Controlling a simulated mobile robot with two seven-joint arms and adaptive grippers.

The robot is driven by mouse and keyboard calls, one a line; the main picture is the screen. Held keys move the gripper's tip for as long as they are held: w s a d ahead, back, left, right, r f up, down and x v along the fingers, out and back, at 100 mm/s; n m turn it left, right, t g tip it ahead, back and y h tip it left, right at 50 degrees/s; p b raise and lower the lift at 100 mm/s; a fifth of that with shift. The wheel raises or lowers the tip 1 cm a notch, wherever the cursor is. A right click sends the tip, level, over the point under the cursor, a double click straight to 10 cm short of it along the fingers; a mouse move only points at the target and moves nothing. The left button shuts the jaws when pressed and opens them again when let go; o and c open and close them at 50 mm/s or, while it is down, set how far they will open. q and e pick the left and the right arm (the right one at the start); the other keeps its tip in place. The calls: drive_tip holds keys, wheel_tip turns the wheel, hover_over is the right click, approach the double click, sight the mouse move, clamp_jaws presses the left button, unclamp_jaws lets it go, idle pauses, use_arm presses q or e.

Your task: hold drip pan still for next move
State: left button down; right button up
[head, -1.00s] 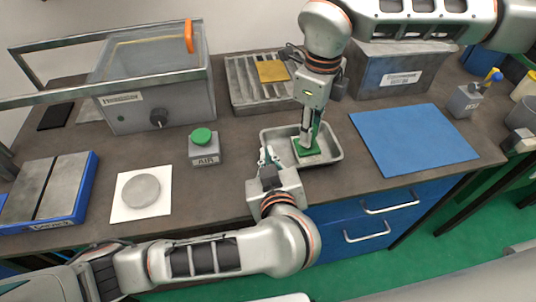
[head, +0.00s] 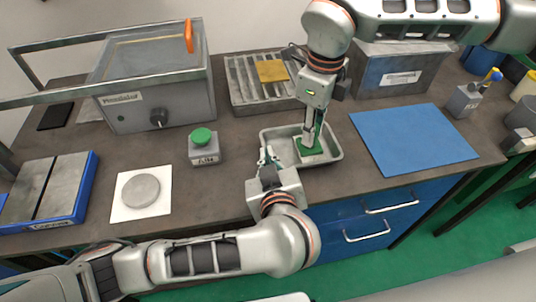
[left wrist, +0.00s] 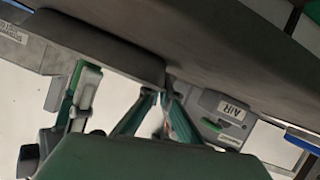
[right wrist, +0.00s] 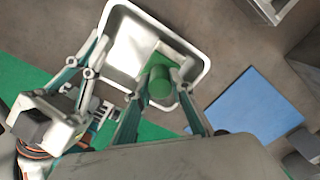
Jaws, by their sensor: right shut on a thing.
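The drip pan (head: 330,135) is a shallow light-grey tray lying on the bench; it also shows in the right wrist view (right wrist: 124,20). My left gripper (head: 266,158) is at its left rim. In the left wrist view its fingertips (left wrist: 160,92) come close together at the pan's edge and appear shut on it. My right gripper (head: 309,143) points down into the pan. It is shut on a green part (right wrist: 160,82), a cylinder in the right wrist view. A green piece with a pale edge shows below it in the head view. Its contact with the pan floor is hidden.
A green-topped AIR button box (head: 204,148) stands left of the pan, and a blue mat (head: 415,138) lies to the right. A slatted tray (head: 245,90) with a yellow block is behind. A grey disc (head: 141,190) on a white sheet lies at the left front.

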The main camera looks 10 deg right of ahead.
drive_tip(key=shift+s+a, duration=0.15)
drive_tip(key=shift+a, duration=1.65)
use_arm(q)
drive_tip(key=shift+w, duration=0.1)
use_arm(e)
drive_tip(key=shift+d, duration=0.15)
drive_tip(key=shift+d+r, duration=0.1)
drive_tip(key=shift+d, duration=2.2)
drive_tip(key=shift+a+f, duration=0.15)
drive_tip(key=shift+a, duration=1.1)
drive_tip(key=shift+a+f, duration=0.1)
drive_tip(key=shift+a, duration=1.1)
wheel_tip(320, 180, up, 9)
